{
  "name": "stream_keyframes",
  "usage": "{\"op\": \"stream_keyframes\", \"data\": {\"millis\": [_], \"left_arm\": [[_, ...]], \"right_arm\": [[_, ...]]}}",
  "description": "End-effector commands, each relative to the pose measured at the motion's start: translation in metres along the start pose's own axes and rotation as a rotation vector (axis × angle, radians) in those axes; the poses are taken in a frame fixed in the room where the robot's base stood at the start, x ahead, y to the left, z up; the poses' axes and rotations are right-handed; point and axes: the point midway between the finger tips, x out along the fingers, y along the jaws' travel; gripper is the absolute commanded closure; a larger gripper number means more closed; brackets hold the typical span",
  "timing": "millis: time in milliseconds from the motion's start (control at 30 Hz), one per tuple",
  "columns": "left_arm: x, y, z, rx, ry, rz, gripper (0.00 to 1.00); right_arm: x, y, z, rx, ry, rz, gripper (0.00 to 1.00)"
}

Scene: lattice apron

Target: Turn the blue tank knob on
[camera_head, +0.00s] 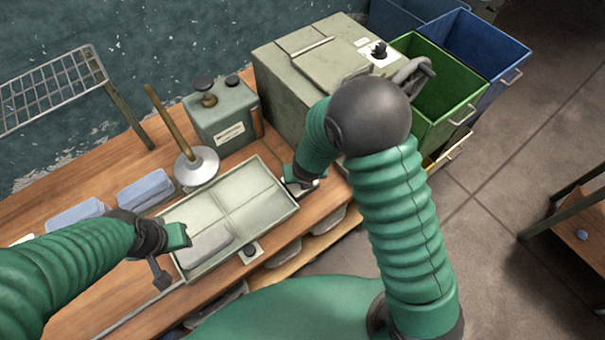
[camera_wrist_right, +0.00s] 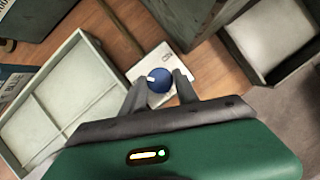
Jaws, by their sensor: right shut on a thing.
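The blue knob (camera_wrist_right: 158,80) sits on a white plate (camera_wrist_right: 178,66) on the wooden bench, in the right wrist view. A small white mark on it lies toward the left of that picture. My right gripper (camera_wrist_right: 156,84) has one finger on each side of the knob and is shut on it. In the head view my right gripper (camera_head: 301,186) is low beside the tray's right end, and the knob is hidden there. My left gripper (camera_head: 176,238) is over the tray's left end; its fingers do not show clearly enough to tell their state.
A pale divided tray (camera_head: 285,212) lies left of my right gripper. Behind are a grey-green canister (camera_head: 215,112), a plunger (camera_head: 197,167) and a large grey-green box (camera_head: 285,80) with a black knob (camera_head: 379,50). Green (camera_head: 440,118) and blue (camera_head: 500,60) bins stand right.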

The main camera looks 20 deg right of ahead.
Motion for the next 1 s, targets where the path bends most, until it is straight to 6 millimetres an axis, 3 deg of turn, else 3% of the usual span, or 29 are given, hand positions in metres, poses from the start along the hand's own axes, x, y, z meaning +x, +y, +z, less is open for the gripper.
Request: {"op": "stream_keyframes", "data": {"millis": [700, 1000], "left_arm": [[-0.094, 0.0, -0.022, 0.0, 0.0, 0.0, 0.64], [-0.109, 0.0, -0.026, 0.0, 0.0, 0.0, 0.64]], "right_arm": [[-0.005, 0.004, 0.003, 0.563, 0.003, -0.236, 1.0], [0.001, 0.005, 0.003, 0.828, 0.001, -0.344, 1.0]]}}
